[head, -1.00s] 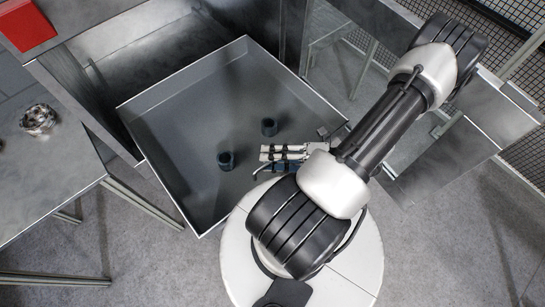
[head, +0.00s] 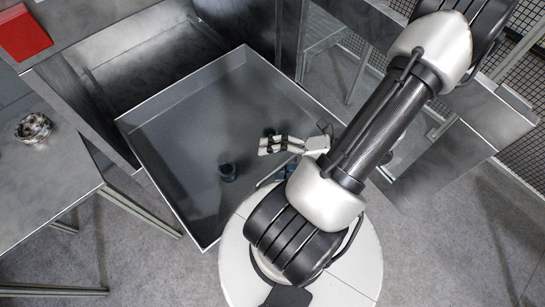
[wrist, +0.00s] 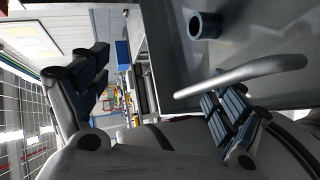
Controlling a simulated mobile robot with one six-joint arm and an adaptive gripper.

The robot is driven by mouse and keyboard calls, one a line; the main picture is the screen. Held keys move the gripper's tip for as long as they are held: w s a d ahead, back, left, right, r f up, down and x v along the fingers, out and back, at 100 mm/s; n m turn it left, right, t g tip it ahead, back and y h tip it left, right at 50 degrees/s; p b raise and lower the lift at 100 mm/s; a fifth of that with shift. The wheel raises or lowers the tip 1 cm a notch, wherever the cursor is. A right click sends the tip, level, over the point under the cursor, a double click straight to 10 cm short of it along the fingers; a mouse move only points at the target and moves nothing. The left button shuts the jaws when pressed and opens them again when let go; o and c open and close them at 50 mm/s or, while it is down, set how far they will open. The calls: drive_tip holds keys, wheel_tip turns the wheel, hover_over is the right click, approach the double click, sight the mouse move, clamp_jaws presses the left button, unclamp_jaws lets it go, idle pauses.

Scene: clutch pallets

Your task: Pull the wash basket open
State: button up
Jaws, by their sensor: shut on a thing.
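The wash basket (head: 180,102) is a wide grey metal tray, standing out of its dark housing in the head view. Its wall also shows in the wrist view (wrist: 260,40). Its curved bar handle (wrist: 245,75) runs beside the right-hand finger pads in the wrist view. In the head view the handle is partly hidden under my gripper (head: 272,145), which is at the basket's near right side. My gripper is shut on the handle, though a gap shows between the fingers and the exact contact is unclear.
A metal table (head: 45,185) with a ring-shaped part (head: 34,128) stands at the left. A red box (head: 23,33) lies on the housing top. Wire mesh fencing and metal panels (head: 455,155) stand at the right.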

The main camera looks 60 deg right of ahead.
drive_tip(key=shift+d+r, duration=0.15)
drive_tip(key=shift+r, duration=0.2)
drive_tip(key=shift+c, duration=0.6)
drive_tip(key=shift+f+p+v, duration=0.2)
drive_tip(key=shift+p+v, duration=0.25)
drive_tip(key=shift+v, duration=0.5)
drive_tip(key=shift+f+p+v, duration=0.2)
drive_tip(key=shift+p+v, duration=0.25)
drive_tip(key=shift+v, duration=0.45)
drive_tip(key=shift+c, duration=1.4)
drive_tip(key=shift+s+d, duration=0.2)
drive_tip(key=shift+s, duration=0.35)
drive_tip(key=c, duration=0.5)
drive_tip(key=shift+s+d+r+p, duration=0.1)
drive_tip(key=shift+s+d+p, duration=0.3)
drive_tip(key=shift+s, duration=0.45)
drive_tip(key=shift+s+d+r+p, duration=0.1)
drive_tip(key=shift+s+d+p, duration=0.35)
drive_tip(key=shift+s, duration=0.4)
drive_tip(key=shift+c, duration=0.3)
drive_tip(key=s, duration=0.1)
drive_tip(key=s+d, duration=0.1)
drive_tip(key=s, duration=0.1)
drive_tip(key=s+d+p, duration=0.1)
drive_tip(key=shift+s+d+r, duration=0.25)
drive_tip(key=shift+s, duration=0.05)
